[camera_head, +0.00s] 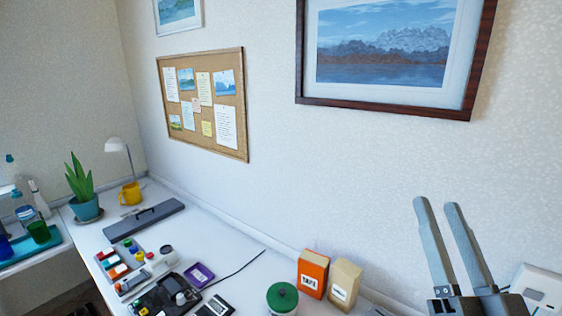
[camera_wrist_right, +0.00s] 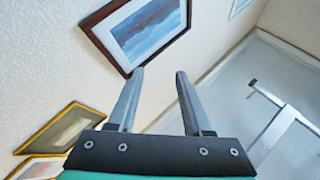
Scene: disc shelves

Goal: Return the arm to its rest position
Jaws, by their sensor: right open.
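My right gripper (camera_head: 441,240) is raised at the right of the head view, its two grey fingers pointing up in front of the wall. It is open and empty. The right wrist view shows the same gripper (camera_wrist_right: 160,85) with its fingers apart and nothing between them. Beyond its fingers are the wall and a framed picture (camera_wrist_right: 143,32). My left gripper is in neither view.
A white desk (camera_head: 225,256) runs along the wall below. An orange box (camera_head: 313,274), a beige box (camera_head: 344,284) and a green-lidded jar (camera_head: 282,299) stand near the right gripper's side. A framed mountain picture (camera_head: 385,50) and a corkboard (camera_head: 203,103) hang on the wall.

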